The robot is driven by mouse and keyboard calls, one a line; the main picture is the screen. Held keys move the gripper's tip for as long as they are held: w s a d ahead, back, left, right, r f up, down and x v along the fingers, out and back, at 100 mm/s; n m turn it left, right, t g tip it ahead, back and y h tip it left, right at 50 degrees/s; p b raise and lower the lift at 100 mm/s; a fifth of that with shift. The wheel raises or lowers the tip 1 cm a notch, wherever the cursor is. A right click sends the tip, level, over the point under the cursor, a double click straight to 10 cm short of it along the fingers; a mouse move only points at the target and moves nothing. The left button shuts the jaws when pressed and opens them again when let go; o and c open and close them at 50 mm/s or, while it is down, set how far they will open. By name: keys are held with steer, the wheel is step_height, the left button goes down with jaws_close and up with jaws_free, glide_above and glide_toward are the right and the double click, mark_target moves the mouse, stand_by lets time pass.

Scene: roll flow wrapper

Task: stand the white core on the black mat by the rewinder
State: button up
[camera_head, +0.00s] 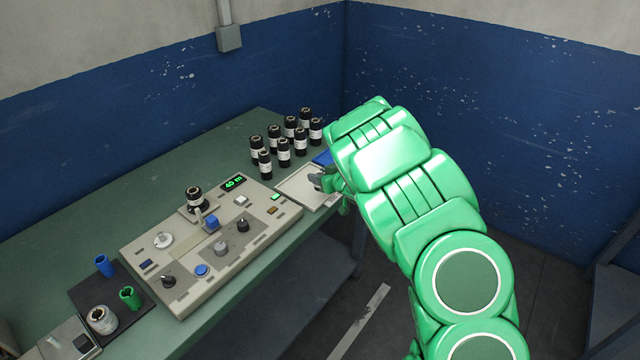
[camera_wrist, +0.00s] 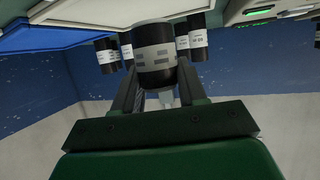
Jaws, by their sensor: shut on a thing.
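My gripper (camera_head: 318,180) is at the right end of the bench, over a pale tray (camera_head: 296,187). In the wrist view my gripper (camera_wrist: 157,88) is shut on a black roll (camera_wrist: 154,62) with a grey-white label band, held between the fingers. A small pale piece (camera_wrist: 166,98) shows by the roll's end; I cannot tell whether it is its core. The black mat (camera_head: 83,290) lies at the near left, beside the beige rewinder (camera_head: 175,260). I see no clearly separate white core.
Several black labelled rolls (camera_head: 284,150) stand at the back of the green bench (camera_head: 100,231). A blue item (camera_head: 322,158) lies behind the tray. A grey box (camera_head: 70,341) is at near left.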

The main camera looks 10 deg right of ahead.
steer(key=shift+w+f, duration=0.15)
steer(key=shift+f, duration=1.5)
steer(key=shift+f, duration=0.1)
steer(key=o, duration=1)
steer(key=shift+o, duration=0.2)
steer(key=shift+r, duration=0.2)
steer(key=v, duration=1.2)
steer(key=shift+f, duration=0.15)
